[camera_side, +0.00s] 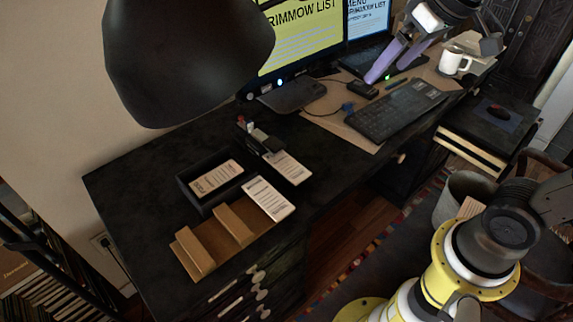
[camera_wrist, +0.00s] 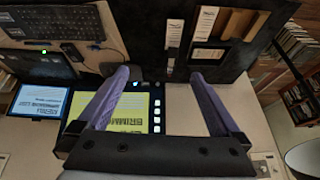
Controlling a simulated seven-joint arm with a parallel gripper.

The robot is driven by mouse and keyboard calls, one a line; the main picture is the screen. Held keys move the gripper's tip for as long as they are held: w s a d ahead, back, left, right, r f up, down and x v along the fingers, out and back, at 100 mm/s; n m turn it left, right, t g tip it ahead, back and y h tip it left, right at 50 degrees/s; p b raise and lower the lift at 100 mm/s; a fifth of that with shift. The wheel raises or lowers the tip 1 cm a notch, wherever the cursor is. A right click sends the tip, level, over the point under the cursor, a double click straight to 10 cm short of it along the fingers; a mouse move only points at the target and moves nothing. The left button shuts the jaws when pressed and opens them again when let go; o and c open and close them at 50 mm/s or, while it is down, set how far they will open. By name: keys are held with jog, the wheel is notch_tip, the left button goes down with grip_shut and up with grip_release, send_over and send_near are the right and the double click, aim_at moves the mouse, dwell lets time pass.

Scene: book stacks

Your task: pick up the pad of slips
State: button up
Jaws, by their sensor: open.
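Several white printed slip stacks lie on the black desk, and I cannot tell which one is the pad of slips. One (camera_side: 216,178) lies in a black tray (camera_side: 188,198), one (camera_side: 268,198) lies at the right end of a brown cardboard divider (camera_side: 228,222), and one (camera_side: 289,168) lies beside a dark pen holder (camera_side: 260,142). My gripper (camera_side: 383,77) is open and empty, in front of the laptop and well to the right of the slips. Its purple fingers (camera_wrist: 157,73) are wide apart.
A black keyboard (camera_side: 395,115) lies on a brown mat (camera_side: 342,131). A monitor (camera_side: 300,40) and a laptop (camera_side: 366,22) stand behind. A white mug (camera_side: 453,62) stands to the right. A large black lamp shade (camera_side: 185,60) hangs over the desk's left side.

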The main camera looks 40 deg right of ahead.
jog(key=w+a+f+g, duration=0.2)
jog(key=w+f, duration=0.1)
jog(key=w, duration=0.8)
jog(key=g, duration=0.3)
send_over(286, 165)
jog(key=shift+n, duration=0.4)
jog(key=f, duration=2.5)
jog(key=shift+s, duration=0.25)
jog(key=shift+w+d+f, duration=0.1)
jog(key=shift+w+f, duration=0.05)
jog(key=shift+f, duration=1.4)
jog(key=shift+w+f, duration=0.1)
jog(key=shift+f, duration=1.4)
jog(key=c, duration=1.2)
jog(key=shift+c, duration=0.2)
jog(key=shift+r, duration=0.1)
